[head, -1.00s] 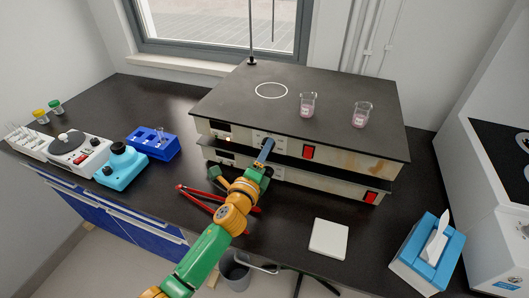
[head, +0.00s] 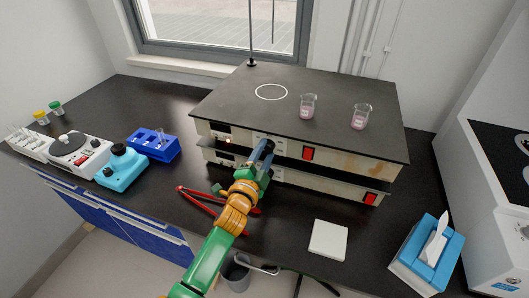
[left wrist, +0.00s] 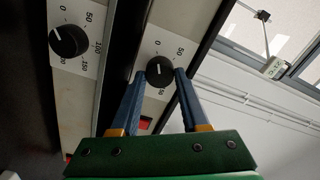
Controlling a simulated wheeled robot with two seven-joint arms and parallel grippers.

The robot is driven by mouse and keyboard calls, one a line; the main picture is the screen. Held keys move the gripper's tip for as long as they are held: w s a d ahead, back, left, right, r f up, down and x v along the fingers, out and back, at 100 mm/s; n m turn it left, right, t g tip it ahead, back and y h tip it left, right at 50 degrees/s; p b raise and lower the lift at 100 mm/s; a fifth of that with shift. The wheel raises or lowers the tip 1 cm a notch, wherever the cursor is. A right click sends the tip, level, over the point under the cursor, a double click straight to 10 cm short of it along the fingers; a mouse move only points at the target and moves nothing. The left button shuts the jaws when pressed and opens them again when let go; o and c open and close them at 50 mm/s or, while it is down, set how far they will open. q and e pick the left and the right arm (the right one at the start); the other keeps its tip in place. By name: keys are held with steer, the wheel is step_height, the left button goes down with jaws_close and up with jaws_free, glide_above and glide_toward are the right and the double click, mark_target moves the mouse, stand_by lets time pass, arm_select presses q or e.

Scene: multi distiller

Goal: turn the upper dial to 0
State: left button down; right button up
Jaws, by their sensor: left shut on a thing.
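The upper dial (left wrist: 159,72) is a round black knob on a pale panel printed with 0, 50 and higher numbers. My left gripper (left wrist: 161,70) is shut on it, with one blue finger on each side. A short white mark shows on the knob, roughly toward the 0, but its exact setting is hard to read. The lower dial (left wrist: 68,40), a similar black knob, stands free to the left in the left wrist view. In the head view my left gripper (head: 263,148) reaches the upper unit's front panel and hides the dial. My right gripper is out of view.
The stacked units (head: 340,155) carry red switches (head: 308,153). Two beakers (head: 308,106) (head: 360,116) with pink liquid stand on the top plate. A red-handled tool (head: 197,203) lies under my arm. A white pad (head: 328,239) and tissue box (head: 430,260) are at the right.

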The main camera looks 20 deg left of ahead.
arm_select(q)
steer(key=shift+r+n, duration=0.2)
steer(key=shift+n, duration=0.3)
steer(key=c, duration=0.5)
jaws_free()
steer(key=shift+w, duration=0.1)
steer(key=shift+o, duration=0.5)
steer(key=shift+f, duration=0.15)
steer(key=s, duration=0.7)
steer(key=shift+a, duration=0.1)
